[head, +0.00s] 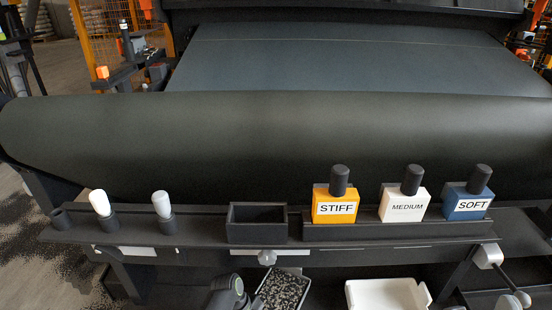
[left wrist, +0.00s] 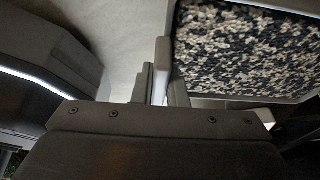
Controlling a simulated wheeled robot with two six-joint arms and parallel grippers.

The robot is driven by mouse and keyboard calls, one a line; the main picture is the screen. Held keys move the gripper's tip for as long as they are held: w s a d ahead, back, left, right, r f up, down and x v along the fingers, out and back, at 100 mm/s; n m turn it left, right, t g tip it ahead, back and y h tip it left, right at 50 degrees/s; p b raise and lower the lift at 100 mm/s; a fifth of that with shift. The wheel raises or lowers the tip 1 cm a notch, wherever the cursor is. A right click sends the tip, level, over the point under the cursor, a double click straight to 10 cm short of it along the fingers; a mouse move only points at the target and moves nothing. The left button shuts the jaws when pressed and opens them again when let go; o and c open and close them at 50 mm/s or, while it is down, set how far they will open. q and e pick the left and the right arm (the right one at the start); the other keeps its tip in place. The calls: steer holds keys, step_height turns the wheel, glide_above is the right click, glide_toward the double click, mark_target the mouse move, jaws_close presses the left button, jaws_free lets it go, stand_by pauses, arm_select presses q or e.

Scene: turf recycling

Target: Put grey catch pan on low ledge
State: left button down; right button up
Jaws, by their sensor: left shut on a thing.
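The grey catch pan (head: 306,289) is at the bottom of the head view, below the front of the bench. It holds black and white granules. In the left wrist view the pan (left wrist: 225,103) fills the upper right, and its near corner is at my fingers. My left gripper (left wrist: 160,88) is shut on the edge of the pan; the exact contact is partly hidden. In the head view my left arm ends just left of the pan, and the fingertips cannot be made out. I cannot tell which surface is the low ledge.
A white tray (head: 385,295) stands right of the pan. Above is a dark bench rail (head: 200,238) with an empty black box (head: 257,223), two white-topped holders, and STIFF (head: 335,207), MEDIUM (head: 405,206) and SOFT (head: 467,206) blocks. A knob (head: 267,258) projects above the pan.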

arm_select(q)
steer(key=shift+f, duration=0.25)
stand_by(0.4)
steer(key=c, duration=1.4)
jaws_free()
steer(key=shift+o, duration=0.4)
steer(key=shift+o, duration=1.3)
